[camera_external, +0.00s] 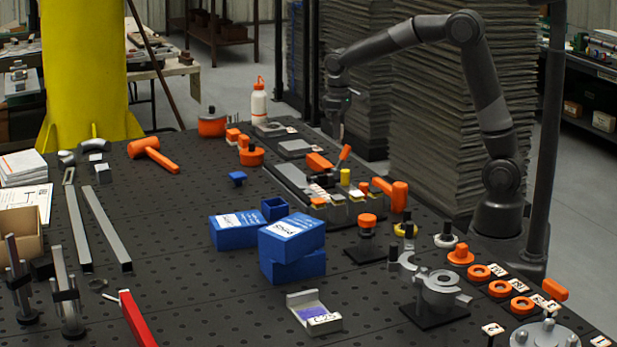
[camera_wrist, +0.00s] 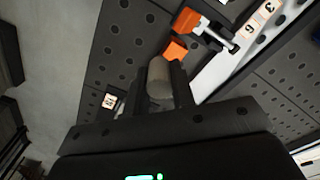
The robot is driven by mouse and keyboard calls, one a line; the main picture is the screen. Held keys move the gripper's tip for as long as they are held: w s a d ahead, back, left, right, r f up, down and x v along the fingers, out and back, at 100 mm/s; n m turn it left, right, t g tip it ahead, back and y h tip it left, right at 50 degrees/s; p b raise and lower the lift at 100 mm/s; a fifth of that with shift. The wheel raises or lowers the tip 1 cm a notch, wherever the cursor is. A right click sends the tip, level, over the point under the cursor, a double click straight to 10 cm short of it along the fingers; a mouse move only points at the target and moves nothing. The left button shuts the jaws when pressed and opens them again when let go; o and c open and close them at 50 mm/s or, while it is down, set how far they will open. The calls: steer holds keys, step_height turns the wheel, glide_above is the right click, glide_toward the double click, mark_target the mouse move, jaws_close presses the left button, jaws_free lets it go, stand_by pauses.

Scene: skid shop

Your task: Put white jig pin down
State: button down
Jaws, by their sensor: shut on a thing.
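In the wrist view a pale grey-white cylinder, the white jig pin (camera_wrist: 158,80), sits between the two fingers of my gripper (camera_wrist: 159,90). My gripper is shut on it. In the outside view my gripper (camera_external: 337,128) points down at the far right edge of the black table. The pin is too small and dark there to make out clearly. The perforated table top (camera_wrist: 125,50) shows below the pin in the wrist view. I cannot tell whether the pin touches the table.
An orange block (camera_wrist: 176,50) and an orange-headed clamp (camera_wrist: 187,20) lie close to the pin beside a pale strip. A grey plate (camera_external: 295,147) and a white bottle (camera_external: 259,103) stand left of my gripper. The table's edge is close by. Blue boxes (camera_external: 291,238) stand mid-table.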

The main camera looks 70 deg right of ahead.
steer(key=w+d+f, duration=0.1)
steer(key=w+f, duration=0.1)
steer(key=w, duration=0.3)
steer(key=w+d+f, duration=0.1)
steer(key=w+f, duration=0.2)
steer(key=w, duration=0.2)
steer(key=w+f, duration=0.2)
steer(key=w, duration=0.3)
steer(key=shift+w+d+f, duration=0.2)
steer(key=shift+d+f, duration=0.2)
